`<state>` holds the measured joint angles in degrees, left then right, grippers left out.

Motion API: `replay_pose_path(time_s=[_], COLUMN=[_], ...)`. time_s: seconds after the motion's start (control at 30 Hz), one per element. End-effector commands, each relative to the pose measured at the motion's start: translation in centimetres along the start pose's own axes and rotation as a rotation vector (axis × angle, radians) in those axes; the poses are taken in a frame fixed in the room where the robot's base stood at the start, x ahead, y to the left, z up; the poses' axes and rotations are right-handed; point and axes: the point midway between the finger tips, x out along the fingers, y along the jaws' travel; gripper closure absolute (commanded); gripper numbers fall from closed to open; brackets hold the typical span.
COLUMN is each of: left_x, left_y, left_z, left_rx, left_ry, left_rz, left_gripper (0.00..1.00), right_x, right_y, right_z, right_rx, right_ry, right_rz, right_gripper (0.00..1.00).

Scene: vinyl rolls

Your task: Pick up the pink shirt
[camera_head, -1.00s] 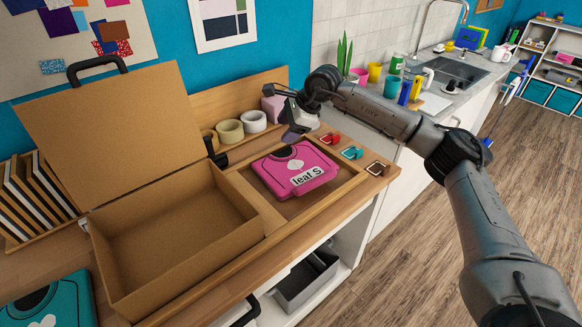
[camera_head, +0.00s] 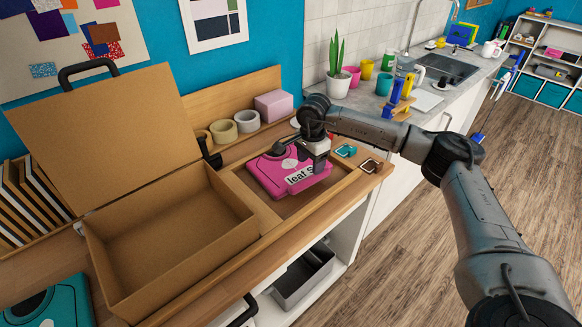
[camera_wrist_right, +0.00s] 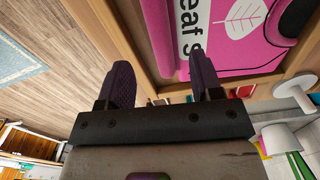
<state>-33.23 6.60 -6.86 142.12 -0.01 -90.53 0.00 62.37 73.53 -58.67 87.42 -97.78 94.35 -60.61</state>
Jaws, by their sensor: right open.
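The pink shirt (camera_head: 262,173) lies folded in a shallow wooden tray (camera_head: 284,211), with a white "leaf S" label on its front side. My right gripper (camera_head: 318,166) is over the right end of the shirt and covers part of the label. In the right wrist view my right gripper (camera_wrist_right: 162,78) is open. The shirt (camera_wrist_right: 243,52) lies just beyond its fingertips, with a pink edge in line with the gap between them. I cannot tell whether the fingers touch it. My left gripper is not in view.
An open cardboard box (camera_head: 165,235) stands left of the tray. Tape rolls (camera_head: 224,131) and a pink block (camera_head: 274,105) stand behind it. Small teal (camera_head: 346,151) and brown-black (camera_head: 370,165) pieces lie right of the tray. A teal folded item (camera_head: 48,303) is at the lower left.

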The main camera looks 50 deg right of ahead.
Motion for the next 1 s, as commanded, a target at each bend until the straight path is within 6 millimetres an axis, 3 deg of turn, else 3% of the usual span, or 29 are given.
replay_pose_path(time_s=[0.3,0.7,1.0], left_x=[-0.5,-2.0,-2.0], left_y=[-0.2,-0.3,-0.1], left_z=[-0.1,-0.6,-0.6], left_rx=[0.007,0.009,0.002], left_ry=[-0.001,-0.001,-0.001], left_rz=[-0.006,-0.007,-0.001], left_gripper=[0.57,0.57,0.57], right_x=[1.7,6.2,6.5], right_y=[0.0,0.1,0.1], right_z=[0.1,0.2,0.2], right_rx=[0.000,0.002,0.001], right_ry=[0.000,0.000,0.000], right_rz=[0.001,0.000,-0.001], right_gripper=[0.40,0.40,0.40])
